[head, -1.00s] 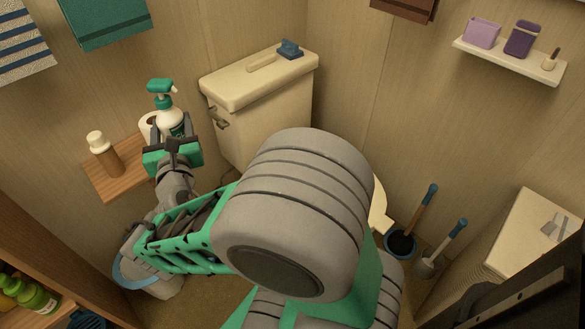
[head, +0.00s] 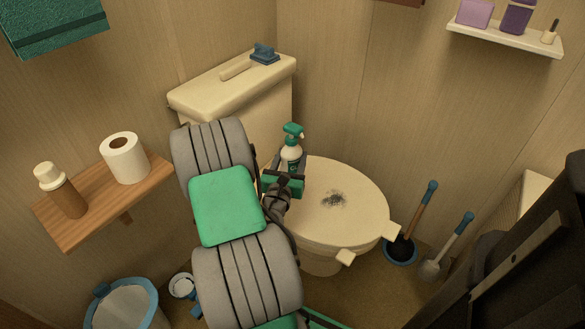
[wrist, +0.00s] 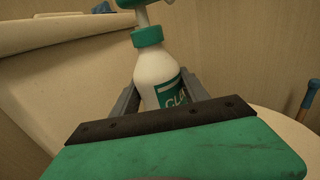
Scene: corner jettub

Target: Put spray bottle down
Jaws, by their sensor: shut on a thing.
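A white spray bottle (head: 291,154) with a green trigger head and a green label is upright in my gripper (head: 283,172). My gripper is shut on the bottle's body, and the wrist view shows the bottle (wrist: 156,75) between the two grey fingers (wrist: 160,100). In the head view the bottle appears over the back left part of the closed toilet lid (head: 350,215). The bottle's base is hidden by my gripper, so I cannot tell if it touches anything. The lid bears a dark smudge (head: 335,199).
A wooden shelf (head: 85,215) at left holds a toilet roll (head: 125,158) and a brown bottle (head: 62,191). Most of the lid is clear.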

